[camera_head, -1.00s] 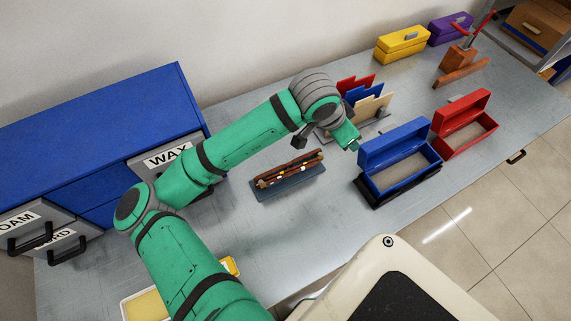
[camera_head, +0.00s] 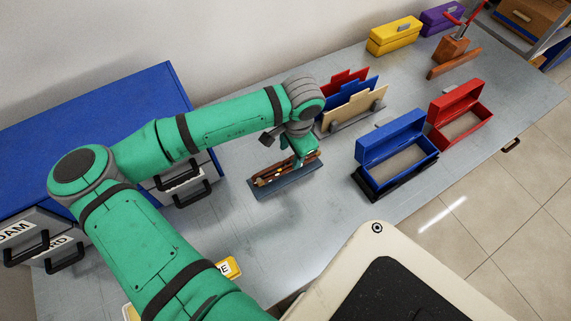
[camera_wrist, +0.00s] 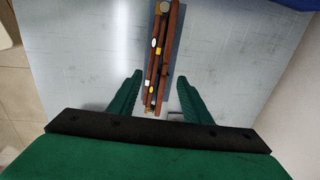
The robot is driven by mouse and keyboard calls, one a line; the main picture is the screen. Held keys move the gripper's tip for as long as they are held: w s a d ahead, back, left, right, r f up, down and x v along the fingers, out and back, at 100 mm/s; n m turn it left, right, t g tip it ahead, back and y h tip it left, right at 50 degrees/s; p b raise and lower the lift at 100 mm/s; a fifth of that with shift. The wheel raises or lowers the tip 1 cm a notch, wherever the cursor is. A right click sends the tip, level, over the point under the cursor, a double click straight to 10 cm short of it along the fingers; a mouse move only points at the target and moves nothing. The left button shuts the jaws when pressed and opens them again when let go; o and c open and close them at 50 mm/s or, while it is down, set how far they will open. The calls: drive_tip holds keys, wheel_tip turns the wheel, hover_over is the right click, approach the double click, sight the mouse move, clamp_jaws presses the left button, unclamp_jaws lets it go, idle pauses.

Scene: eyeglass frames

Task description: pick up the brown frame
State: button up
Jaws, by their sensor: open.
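The brown frame (camera_head: 270,174) lies in a long narrow blue-grey tray (camera_head: 287,186) on the grey table. In the wrist view the brown frame (camera_wrist: 163,60) runs lengthwise away from me, with small white and yellow spots along it. My gripper (camera_wrist: 151,88) is open, with one green finger on each side of the near part of the frame. The fingers look apart from it; their exact height above it cannot be told. In the head view my gripper (camera_head: 300,160) is over the right end of the tray and hides part of the frame.
An open blue box (camera_head: 375,150) and an open red box (camera_head: 440,118) stand to the right. A holder with red, blue and tan panels (camera_head: 352,108) stands just behind my gripper. Blue drawers (camera_head: 110,110) are at the left.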

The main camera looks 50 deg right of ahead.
sight(287, 168)
drive_tip(key=shift+w+a+f, duration=0.1)
drive_tip(key=shift+w+f, duration=0.15)
drive_tip(key=shift+f, duration=1.1)
drive_tip(key=shift+w+a+f, duration=0.1)
drive_tip(key=shift+w+f, duration=0.1)
drive_tip(key=shift+f, duration=1.1)
drive_tip(key=shift+d, duration=0.1)
clamp_jaws()
